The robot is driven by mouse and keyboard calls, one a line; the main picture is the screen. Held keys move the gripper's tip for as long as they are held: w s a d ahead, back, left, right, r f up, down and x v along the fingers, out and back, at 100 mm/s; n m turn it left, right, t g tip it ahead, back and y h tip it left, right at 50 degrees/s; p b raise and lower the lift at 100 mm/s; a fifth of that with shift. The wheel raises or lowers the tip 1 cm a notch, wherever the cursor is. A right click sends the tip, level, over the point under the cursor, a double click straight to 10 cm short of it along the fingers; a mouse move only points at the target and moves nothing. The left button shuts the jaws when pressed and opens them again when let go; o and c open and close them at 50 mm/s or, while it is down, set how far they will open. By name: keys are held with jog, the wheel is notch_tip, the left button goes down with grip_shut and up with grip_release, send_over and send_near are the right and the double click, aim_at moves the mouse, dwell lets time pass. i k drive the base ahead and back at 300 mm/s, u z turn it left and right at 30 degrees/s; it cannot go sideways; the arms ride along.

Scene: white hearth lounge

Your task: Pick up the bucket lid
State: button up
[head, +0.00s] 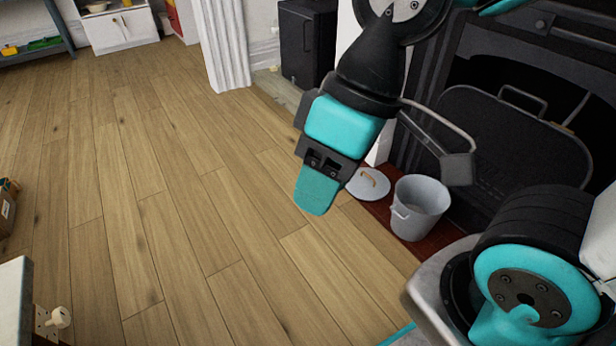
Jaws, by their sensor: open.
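The bucket lid (367,184) is a round light grey disc with a small tan handle on top. It lies on the dark red hearth, just left of the grey metal bucket (421,206), which stands upright and has no lid on it. My gripper (316,192) is to the left of the lid in the head view and appears above the floor, apart from the lid. It is seen from the side, and nothing shows between its fingers. Part of the lid's left edge is hidden behind my gripper.
A black fireplace screen (500,140) stands behind the bucket. A dark speaker-like box (306,45) stands at the back by a white fluted column (222,40). A white furniture corner (14,300) is at lower left.

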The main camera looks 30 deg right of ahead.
aim_at(368, 184)
jog(key=u, duration=0.55)
jog(key=i, duration=2.35)
jog(key=z, duration=1.5)
jog(key=i, duration=0.8)
jog(key=z, duration=0.8)
